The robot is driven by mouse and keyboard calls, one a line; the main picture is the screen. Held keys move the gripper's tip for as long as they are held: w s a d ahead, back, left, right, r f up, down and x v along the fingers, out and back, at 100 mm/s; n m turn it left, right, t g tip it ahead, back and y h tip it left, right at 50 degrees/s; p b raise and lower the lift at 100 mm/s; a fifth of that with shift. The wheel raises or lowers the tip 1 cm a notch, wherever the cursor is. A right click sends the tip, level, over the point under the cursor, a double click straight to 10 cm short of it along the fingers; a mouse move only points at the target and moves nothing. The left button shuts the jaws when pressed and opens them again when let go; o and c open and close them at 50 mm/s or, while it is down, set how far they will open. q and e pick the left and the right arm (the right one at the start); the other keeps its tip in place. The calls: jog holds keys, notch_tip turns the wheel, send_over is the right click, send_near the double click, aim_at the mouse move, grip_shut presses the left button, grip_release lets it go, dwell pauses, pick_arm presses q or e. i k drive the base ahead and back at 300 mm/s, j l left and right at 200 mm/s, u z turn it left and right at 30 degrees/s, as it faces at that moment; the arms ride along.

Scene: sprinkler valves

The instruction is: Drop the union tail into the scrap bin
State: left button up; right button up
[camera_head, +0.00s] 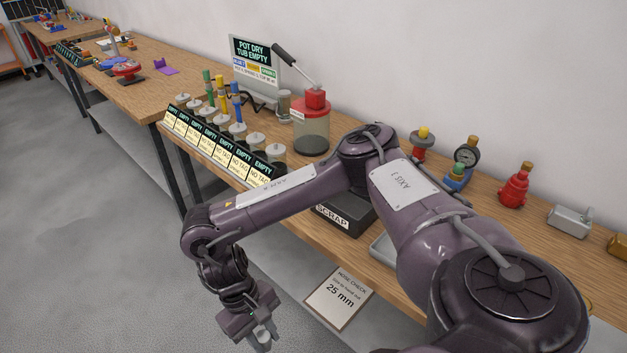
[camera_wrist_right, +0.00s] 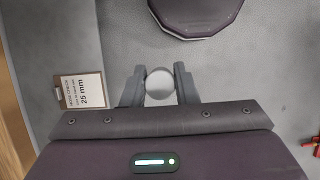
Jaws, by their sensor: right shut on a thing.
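My right gripper (camera_head: 262,335) hangs over the floor in front of the bench, low in the head view. It is shut on a small silvery round piece, the union tail (camera_head: 262,337). The piece also shows between the two fingers in the right wrist view (camera_wrist_right: 160,85), seen end-on as a pale disc. The scrap bin (camera_head: 345,222) is a dark box labelled SCRAP on the bench, partly hidden behind my right arm. The gripper is apart from the bin, to its left and nearer the bottom of the picture. My left gripper is not in view.
A row of EMPTY-tagged holders (camera_head: 222,150) lines the bench's front edge, with a clear red-topped tub (camera_head: 311,125) behind. A red valve (camera_head: 514,187) and a gauge stand at right. A 25 mm hose check card (camera_head: 339,298) hangs below the bench edge. The floor at left is clear.

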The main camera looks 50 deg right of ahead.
aim_at(351, 208)
jog(key=i+z, duration=0.4)
jog(key=i+j+z, duration=0.25)
jog(key=i+z, duration=0.15)
jog(key=i+j+z, duration=0.85)
jog(key=k+l, duration=0.05)
jog(key=l, duration=0.05)
